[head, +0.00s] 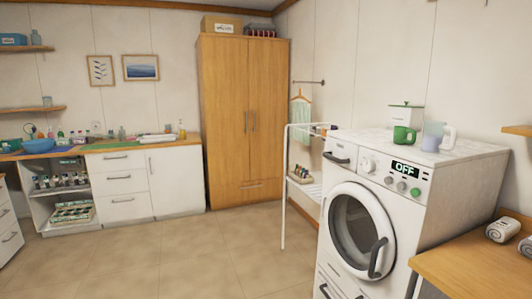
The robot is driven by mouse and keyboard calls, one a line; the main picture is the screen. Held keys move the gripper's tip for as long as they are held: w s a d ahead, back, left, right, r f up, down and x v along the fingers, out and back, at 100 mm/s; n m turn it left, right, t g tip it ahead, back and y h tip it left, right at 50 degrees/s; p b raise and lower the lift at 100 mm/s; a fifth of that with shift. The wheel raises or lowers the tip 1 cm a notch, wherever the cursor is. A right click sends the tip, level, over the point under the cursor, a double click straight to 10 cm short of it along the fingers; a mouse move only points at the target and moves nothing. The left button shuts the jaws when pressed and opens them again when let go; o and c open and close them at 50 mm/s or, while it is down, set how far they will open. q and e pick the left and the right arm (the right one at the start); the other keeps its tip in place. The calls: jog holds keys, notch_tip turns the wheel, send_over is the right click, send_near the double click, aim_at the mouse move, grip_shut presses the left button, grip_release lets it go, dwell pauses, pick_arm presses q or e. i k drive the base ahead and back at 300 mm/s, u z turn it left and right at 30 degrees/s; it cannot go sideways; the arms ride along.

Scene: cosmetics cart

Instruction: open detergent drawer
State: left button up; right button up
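The white washing machine (398,205) stands at the right of the head view. Its detergent drawer (342,149) is at the top left of the front panel, with a dark bar handle (336,159) across it. The drawer front looks level with the panel, so it appears shut. A round knob (368,165) and a display reading OFF (405,168) are to the right of it. The round glass door (357,225) below is shut. Neither of my grippers is in view.
A wooden table (475,272) is at the lower right. The tiled floor (185,258) is clear.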

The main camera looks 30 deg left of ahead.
aim_at(344, 154)
jog(key=u, duration=0.15)
jog(key=i, duration=0.25)
jog(key=z, duration=0.85)
jog(key=i, duration=1.55)
jog(key=u, duration=0.55)
